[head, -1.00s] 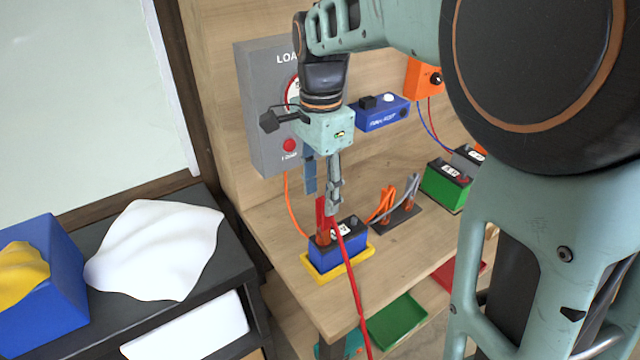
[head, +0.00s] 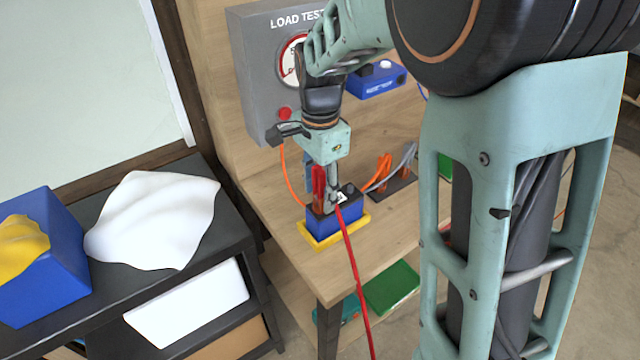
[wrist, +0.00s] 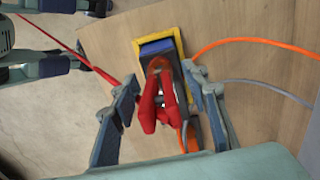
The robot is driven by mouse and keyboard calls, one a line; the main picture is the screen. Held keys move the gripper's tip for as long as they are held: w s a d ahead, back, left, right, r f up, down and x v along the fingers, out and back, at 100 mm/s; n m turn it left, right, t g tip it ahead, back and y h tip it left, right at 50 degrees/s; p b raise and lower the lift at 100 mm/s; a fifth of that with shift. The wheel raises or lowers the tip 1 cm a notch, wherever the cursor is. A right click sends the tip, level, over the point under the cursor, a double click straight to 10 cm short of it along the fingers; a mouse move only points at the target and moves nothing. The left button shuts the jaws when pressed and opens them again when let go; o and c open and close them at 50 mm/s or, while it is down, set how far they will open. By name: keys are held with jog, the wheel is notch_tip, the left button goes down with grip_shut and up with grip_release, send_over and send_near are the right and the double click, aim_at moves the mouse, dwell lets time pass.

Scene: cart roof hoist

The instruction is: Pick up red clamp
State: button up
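The red clamp (head: 318,183) stands upright on a blue battery (head: 338,220), its handles pointing up. The battery sits in a yellow tray (head: 322,244) at the bench's front left corner. A red cable (head: 353,265) runs from the clamp down past the bench edge. My gripper (head: 322,192) points down over the battery and partly hides the clamp. In the wrist view the red clamp (wrist: 160,103) lies between the two fingers of my gripper (wrist: 160,88), with gaps on both sides. The gripper is open.
A grey load tester (head: 258,80) stands behind my gripper, with an orange cable beside it. Orange and grey clamps sit on a dark plate (head: 397,187) to the right. A dark cabinet (head: 215,235) with a white cloth (head: 150,215) stands left.

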grip_shut()
jog(key=shift+r, duration=0.1)
dwell(0.3)
